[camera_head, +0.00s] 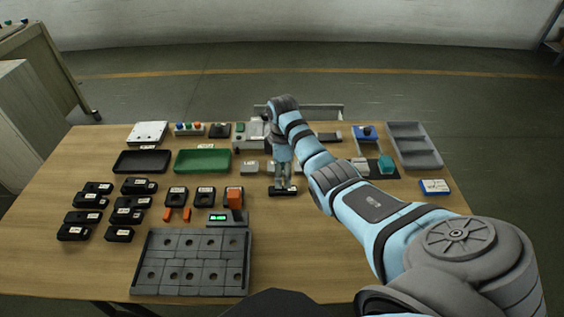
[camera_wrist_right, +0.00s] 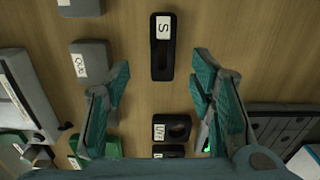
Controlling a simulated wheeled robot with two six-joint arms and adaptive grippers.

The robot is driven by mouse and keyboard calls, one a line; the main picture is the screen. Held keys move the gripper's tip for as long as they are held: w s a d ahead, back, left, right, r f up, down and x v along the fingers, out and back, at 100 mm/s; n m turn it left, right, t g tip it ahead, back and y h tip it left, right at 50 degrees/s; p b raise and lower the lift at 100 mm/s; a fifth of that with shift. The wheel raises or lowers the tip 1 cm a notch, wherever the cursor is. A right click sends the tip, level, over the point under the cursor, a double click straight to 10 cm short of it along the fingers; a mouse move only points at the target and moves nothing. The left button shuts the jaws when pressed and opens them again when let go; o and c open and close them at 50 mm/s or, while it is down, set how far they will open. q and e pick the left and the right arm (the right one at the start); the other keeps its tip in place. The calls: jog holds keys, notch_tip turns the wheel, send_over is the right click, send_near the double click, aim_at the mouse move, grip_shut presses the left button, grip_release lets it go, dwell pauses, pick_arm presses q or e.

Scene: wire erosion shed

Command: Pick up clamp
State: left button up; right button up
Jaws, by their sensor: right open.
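A slim black piece with a long slot and a white label reading S, which looks like the clamp, lies flat on the wooden table (camera_head: 330,240). In the wrist view the slotted black piece (camera_wrist_right: 162,62) lies ahead of and between the spread fingers, apart from both. In the head view this black piece (camera_head: 284,191) shows just below my right gripper (camera_head: 283,184), which points down over it. My right gripper in the wrist view (camera_wrist_right: 160,75) is open and empty. The exact height above the table is hard to tell. My left gripper is out of view.
Grey blocks (camera_head: 250,168) lie beside the piece. A grey fixture plate (camera_head: 192,262) is at front left. Table right of the piece is partly hidden by my arm.

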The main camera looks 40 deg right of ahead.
aim_at(283, 186)
jog(key=f, duration=0.2)
jog(key=f+b, duration=0.1)
jog(key=f, duration=0.3)
jog(key=shift+s+f+b, duration=0.1)
jog(key=shift+s+b, duration=0.15)
jog(key=shift+b, duration=0.1)
jog(key=shift+c, duration=0.2)
grip_shut()
